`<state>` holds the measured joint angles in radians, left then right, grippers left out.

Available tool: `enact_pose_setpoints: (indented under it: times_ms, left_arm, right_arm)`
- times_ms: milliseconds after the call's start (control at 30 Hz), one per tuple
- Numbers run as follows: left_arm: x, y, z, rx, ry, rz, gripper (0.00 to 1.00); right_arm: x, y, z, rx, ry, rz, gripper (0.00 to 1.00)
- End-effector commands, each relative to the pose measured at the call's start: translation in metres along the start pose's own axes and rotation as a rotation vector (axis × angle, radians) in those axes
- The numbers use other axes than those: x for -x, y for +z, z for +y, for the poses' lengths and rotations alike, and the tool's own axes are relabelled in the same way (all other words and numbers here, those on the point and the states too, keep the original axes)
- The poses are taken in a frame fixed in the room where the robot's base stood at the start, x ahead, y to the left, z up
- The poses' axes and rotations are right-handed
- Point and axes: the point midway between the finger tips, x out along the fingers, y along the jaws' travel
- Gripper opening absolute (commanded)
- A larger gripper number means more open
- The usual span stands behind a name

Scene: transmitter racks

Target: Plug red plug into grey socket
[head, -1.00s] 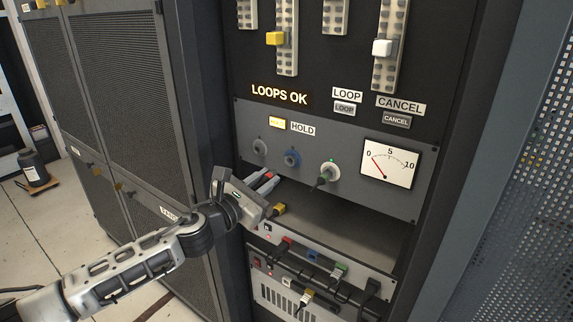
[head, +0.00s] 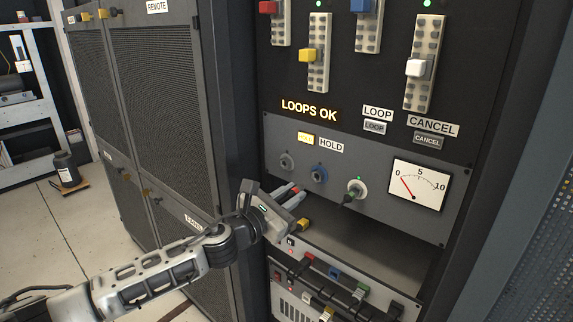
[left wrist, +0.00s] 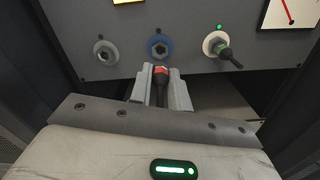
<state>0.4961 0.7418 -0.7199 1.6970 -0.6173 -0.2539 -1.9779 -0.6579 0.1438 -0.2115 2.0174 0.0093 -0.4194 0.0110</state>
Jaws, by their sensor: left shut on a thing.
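The grey socket (head: 287,161) is the leftmost of three sockets on the grey panel. It also shows at upper left in the left wrist view (left wrist: 106,53). My left gripper (head: 287,194) is just below the sockets, in front of the open bay. In the left wrist view its fingers (left wrist: 161,88) are shut on the red plug (left wrist: 160,71), whose red tip shows between them. The plug is apart from the panel, below the blue socket (left wrist: 160,47) and to the right of the grey one. My right gripper is not in view.
A green-marked plug (head: 352,195) sits in the white socket (head: 362,186) at right. A yellow plug (head: 303,224) is just below my left gripper. Units with several plugs (head: 334,272) lie under the bay. A mesh cabinet (head: 165,110) stands left of the rack.

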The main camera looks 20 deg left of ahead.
Motion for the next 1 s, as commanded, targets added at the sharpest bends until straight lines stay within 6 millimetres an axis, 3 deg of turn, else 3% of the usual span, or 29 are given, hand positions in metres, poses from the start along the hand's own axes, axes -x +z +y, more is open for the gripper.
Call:
enact_pose_setpoints:
  times_ms: [167,267,367,500,600,800,1000]
  left_arm:
    - [0.001,-0.001,-0.002,0.0,0.0,0.001,0.0]
    - [0.011,-0.008,-0.015,0.0,0.003,0.012,0.0]
    - [0.034,-0.02,-0.039,-0.004,0.022,0.031,0.0]
    - [0.083,-0.029,-0.072,-0.007,0.09,0.058,0.0]
    - [0.119,-0.027,-0.084,-0.007,0.161,0.074,0.0]
    - [0.173,-0.015,-0.087,-0.006,0.289,0.099,0.0]
    - [0.189,-0.01,-0.084,-0.008,0.337,0.106,0.0]
  right_arm:
    - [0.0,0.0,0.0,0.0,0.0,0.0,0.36]
    - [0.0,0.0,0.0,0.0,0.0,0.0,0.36]
    - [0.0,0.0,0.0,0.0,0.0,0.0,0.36]
    - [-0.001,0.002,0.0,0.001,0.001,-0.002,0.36]
    - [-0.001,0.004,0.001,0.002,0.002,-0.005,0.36]
    - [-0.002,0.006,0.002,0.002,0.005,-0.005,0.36]
    - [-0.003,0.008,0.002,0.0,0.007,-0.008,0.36]
